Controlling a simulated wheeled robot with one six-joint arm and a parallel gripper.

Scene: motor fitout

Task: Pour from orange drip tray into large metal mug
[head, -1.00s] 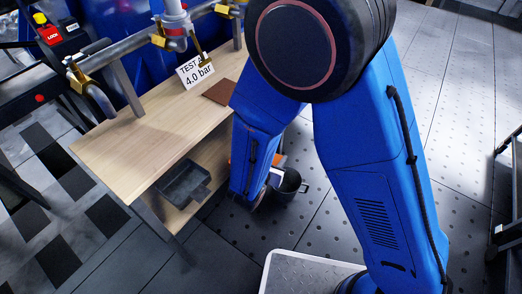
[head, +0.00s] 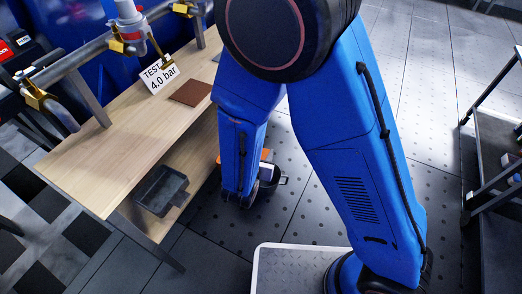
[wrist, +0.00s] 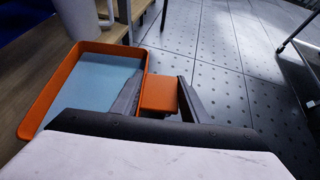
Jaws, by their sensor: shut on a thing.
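The orange drip tray (wrist: 140,52) is at the left of the wrist view, with a flat pale blue-grey surface inside its rim. My gripper (wrist: 163,95) is shut on the tray's orange tab, one dark finger on each side. In the head view, a bit of orange (head: 265,154) shows beside my forearm, low by the bench. A pale grey rounded body (wrist: 78,18) shows beyond the tray in the wrist view, cut off above.
A wooden bench (head: 100,165) with a lower shelf stands at the left. It bears pipework, a "TEST AT 4.0 bar" sign (head: 160,76) and a brown pad (head: 190,93). A dark bin (head: 161,190) sits on the shelf. A dark cart (head: 490,190) stands far right; floor between is clear.

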